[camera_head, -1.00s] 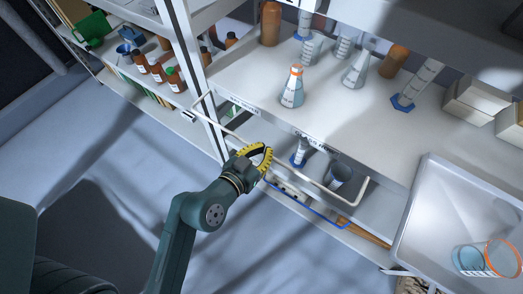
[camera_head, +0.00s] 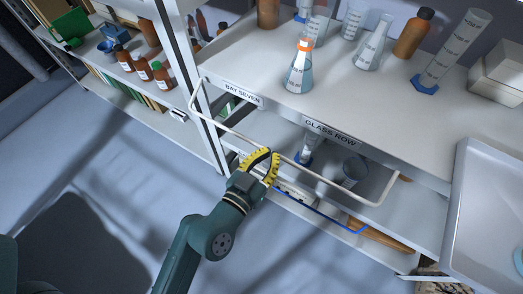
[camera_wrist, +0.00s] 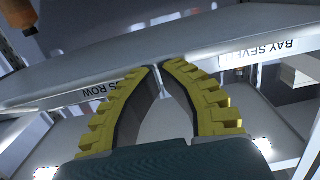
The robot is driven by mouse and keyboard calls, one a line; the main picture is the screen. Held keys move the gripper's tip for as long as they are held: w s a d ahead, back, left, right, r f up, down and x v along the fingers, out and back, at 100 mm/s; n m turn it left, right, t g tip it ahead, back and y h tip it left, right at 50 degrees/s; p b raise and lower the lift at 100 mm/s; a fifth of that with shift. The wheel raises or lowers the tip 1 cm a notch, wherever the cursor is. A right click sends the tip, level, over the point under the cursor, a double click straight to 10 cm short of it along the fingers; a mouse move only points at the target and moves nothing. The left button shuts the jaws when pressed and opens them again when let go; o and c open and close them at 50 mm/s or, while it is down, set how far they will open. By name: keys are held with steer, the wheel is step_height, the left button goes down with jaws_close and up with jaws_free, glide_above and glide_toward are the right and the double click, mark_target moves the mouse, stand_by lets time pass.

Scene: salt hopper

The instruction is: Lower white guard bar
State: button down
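The white guard bar (camera_head: 325,178) is a thin U-shaped rail in front of the middle shelf in the head view. It runs slanting below the shelf-edge labels "BAY SEVEN" (camera_head: 242,91) and "GLASS ROW" (camera_head: 333,133). My gripper (camera_head: 271,153) has yellow ribbed fingers, with its tips at or very near the middle of the bar. In the wrist view my gripper (camera_wrist: 160,66) has its two fingertips almost meeting, with nothing clearly held between them. Whether the tips touch the bar is unclear.
An orange-banded flask (camera_head: 299,69) stands near the upper shelf's front edge, with more glassware and brown bottles behind. A cup (camera_head: 353,171) and a cylinder (camera_head: 306,148) stand behind the bar. A grey tray (camera_head: 462,220) is at right. Open floor lies left.

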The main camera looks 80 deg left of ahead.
steer(key=shift+w+a+f+b, duration=0.3)
steer(key=shift+w+a+f, duration=0.1)
steer(key=shift+f, duration=0.25)
steer(key=shift+w+a+f+b, duration=0.25)
steer(key=shift+a+f, duration=0.15)
steer(key=shift+f, duration=0.25)
steer(key=shift+w+a+f+b, duration=0.3)
steer(key=shift+w+a+f, duration=0.1)
steer(key=shift+f, duration=0.25)
steer(key=shift+a+f, duration=0.1)
steer(key=shift+s+d+r+p, duration=0.25)
steer(key=shift+s+d+r, duration=0.05)
steer(key=shift+d+r, duration=0.2)
steer(key=shift+s+d+r+p, duration=0.2)
steer(key=shift+s+d+r, duration=0.15)
steer(key=shift+r, duration=0.15)
steer(key=s+d+f+b, duration=0.5)
steer(key=d+b, duration=0.1)
steer(key=d, duration=0.1)
steer(key=shift+s+f, duration=0.15)
steer(key=shift+f, duration=0.1)
steer(key=shift+d, duration=0.1)
